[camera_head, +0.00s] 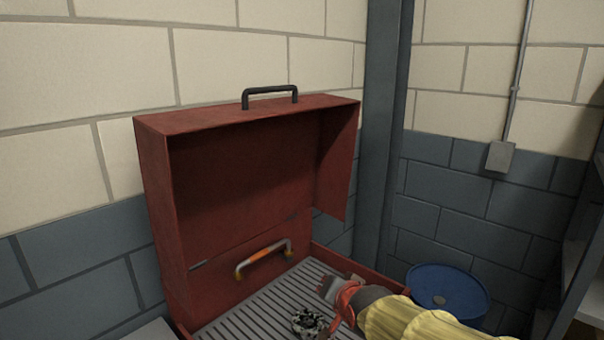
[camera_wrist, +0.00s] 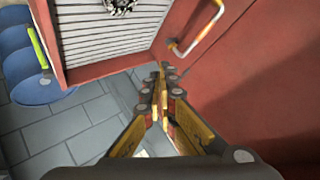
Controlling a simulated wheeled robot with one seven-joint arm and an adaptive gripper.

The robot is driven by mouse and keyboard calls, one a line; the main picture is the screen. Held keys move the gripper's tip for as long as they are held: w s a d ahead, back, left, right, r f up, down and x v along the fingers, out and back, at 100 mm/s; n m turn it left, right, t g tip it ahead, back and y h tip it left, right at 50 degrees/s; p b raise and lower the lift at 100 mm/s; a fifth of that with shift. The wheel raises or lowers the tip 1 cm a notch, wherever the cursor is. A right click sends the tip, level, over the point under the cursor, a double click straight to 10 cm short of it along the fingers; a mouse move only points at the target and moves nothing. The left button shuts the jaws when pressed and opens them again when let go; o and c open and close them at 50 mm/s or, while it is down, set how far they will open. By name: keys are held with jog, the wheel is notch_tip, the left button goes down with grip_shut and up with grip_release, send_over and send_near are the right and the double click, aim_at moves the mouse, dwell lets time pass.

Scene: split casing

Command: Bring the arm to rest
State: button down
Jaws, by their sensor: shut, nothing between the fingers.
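My gripper (camera_wrist: 163,70) is shut and empty in the wrist view, its yellow and dark fingers together. It is over the edge of the red casing, between the slatted floor and a large red panel. In the head view my arm (camera_head: 405,318), in a yellow sleeve, reaches in from the bottom right, its end over the casing's right side. The red split casing (camera_head: 155,190) stands open, its upper half tilted up at the back. A dark toothed metal part (camera_head: 309,322) lies on its slatted floor (camera_head: 255,318); the part also shows at the top of the wrist view (camera_wrist: 118,5).
An orange and grey handle (camera_head: 264,256) is on the casing inside, and a black handle (camera_head: 270,90) is on top. A blue drum (camera_head: 450,285) stands right of the casing. A grey column (camera_head: 380,130) and block walls stand behind. Shelving (camera_head: 590,250) is at the right edge.

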jog(key=s+d+n+g+h, duration=0.1)
jog(key=s+d, duration=0.3)
jog(key=s, duration=0.6)
jog(key=s+d+f+n+g, duration=0.1)
jog(key=s+d, duration=0.4)
jog(key=s, duration=0.5)
jog(key=s+d+f+n+g+h, duration=0.1)
jog(key=s+d+n+g, duration=0.2)
jog(key=s, duration=0.7)
jog(key=shift+s+d+h, duration=0.2)
jog(key=shift+d+h, duration=0.1)
jog(key=shift+d, duration=0.35)
